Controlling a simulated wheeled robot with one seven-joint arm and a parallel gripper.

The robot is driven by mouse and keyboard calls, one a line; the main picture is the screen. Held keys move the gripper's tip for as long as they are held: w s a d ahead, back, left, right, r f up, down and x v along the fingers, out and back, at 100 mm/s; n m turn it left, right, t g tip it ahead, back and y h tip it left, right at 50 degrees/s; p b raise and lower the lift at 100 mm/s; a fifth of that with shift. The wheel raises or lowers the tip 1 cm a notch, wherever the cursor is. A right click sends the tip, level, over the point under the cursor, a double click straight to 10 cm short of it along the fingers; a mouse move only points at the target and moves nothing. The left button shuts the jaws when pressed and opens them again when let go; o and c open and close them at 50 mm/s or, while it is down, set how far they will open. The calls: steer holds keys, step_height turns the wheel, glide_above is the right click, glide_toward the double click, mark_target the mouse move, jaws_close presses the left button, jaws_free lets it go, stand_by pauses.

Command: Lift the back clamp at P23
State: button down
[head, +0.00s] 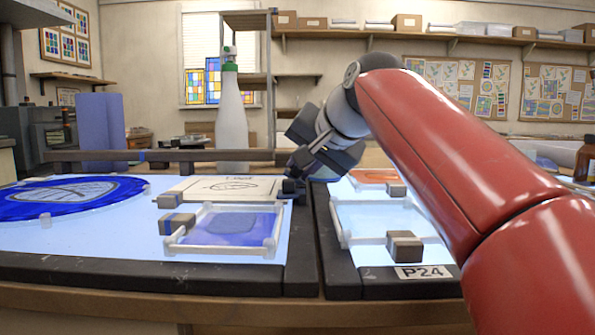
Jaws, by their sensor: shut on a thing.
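My gripper (292,186) is at the end of the red arm, low at the back right corner of the left light panel (100,236), by the gap between the two panels. It is shut on a small dark piece, seemingly the back clamp; the fingers hide most of it, and I cannot tell whether it touches the panel. Brown-grey clamp blocks (177,223) sit left of a framed blue glass piece (235,226) on this panel. No P23 label is readable; the right panel's front edge carries a P24 label (423,272).
More clamp blocks (404,246) sit on the right panel. A paper drawing (222,187) lies behind the blue glass, and a large round blue glass piece (70,196) lies at left. A tall white bottle (231,110) with a green cap stands behind the left panel.

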steer(key=shift+d+f+m+t+y+b, duration=0.15)
steer(key=shift+d+m+t+y+b, duration=0.1)
steer(key=shift+d+m+y+b, duration=0.4)
steer(key=shift+d+f+m+t+y+b, duration=0.2)
steer(key=shift+m+y+b, duration=0.25)
steer(key=shift+y+b, duration=0.45)
steer(key=shift+r, duration=0.15)
steer(key=c, duration=1.3)
jaws_free()
steer(key=v, duration=0.7)
steer(key=shift+s+d, duration=0.3)
steer(key=shift+s, duration=0.05)
